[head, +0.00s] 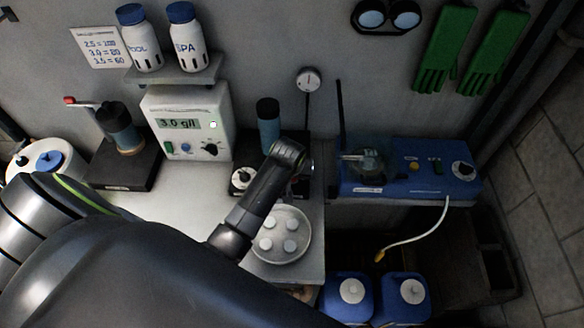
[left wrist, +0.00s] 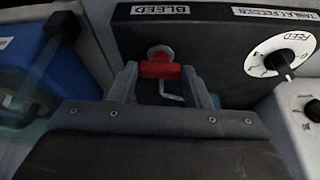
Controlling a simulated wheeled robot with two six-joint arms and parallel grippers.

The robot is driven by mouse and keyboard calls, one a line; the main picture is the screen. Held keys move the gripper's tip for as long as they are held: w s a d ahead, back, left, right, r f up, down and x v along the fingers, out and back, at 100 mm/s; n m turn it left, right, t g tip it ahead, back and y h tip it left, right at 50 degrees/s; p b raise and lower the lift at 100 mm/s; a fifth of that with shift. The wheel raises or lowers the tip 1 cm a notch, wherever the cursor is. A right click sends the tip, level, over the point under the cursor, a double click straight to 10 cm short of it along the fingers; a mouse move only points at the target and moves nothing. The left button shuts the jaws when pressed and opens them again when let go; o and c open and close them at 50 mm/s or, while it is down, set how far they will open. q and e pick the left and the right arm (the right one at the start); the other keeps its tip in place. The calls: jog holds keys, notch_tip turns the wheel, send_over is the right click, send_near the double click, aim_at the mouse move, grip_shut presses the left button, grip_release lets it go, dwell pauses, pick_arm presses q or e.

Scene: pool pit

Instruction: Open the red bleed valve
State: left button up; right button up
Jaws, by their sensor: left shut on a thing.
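The red bleed valve (left wrist: 160,69) shows in the left wrist view as a red handle in front of a round fitting, with a thin bent metal rod below it. It sits on a dark panel beside an upside-down "BLEED" label (left wrist: 158,10). My left gripper (left wrist: 162,82) has its two fingers on either side of the red handle, shut on it. In the head view my left arm reaches from the lower left to the right end of the counter. There its own wrist hides the fingertips and the red valve. My right gripper is in neither view.
A tablet feeder dial (left wrist: 281,55) is right of the valve. A round tray (head: 262,246) with several white tablets lies by my arm. A grey meter box (head: 187,124) stands behind, a blue pump unit (head: 410,172) to the right. Blue jugs (head: 348,307) stand below.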

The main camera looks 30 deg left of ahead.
pick_arm(q)
jog(key=shift+n, duration=0.5)
jog(key=o, duration=1)
jog(key=shift+r, duration=0.1)
jog(key=v, duration=1.7)
jog(key=shift+w+d+r, duration=0.1)
jog(key=shift+d, duration=0.3)
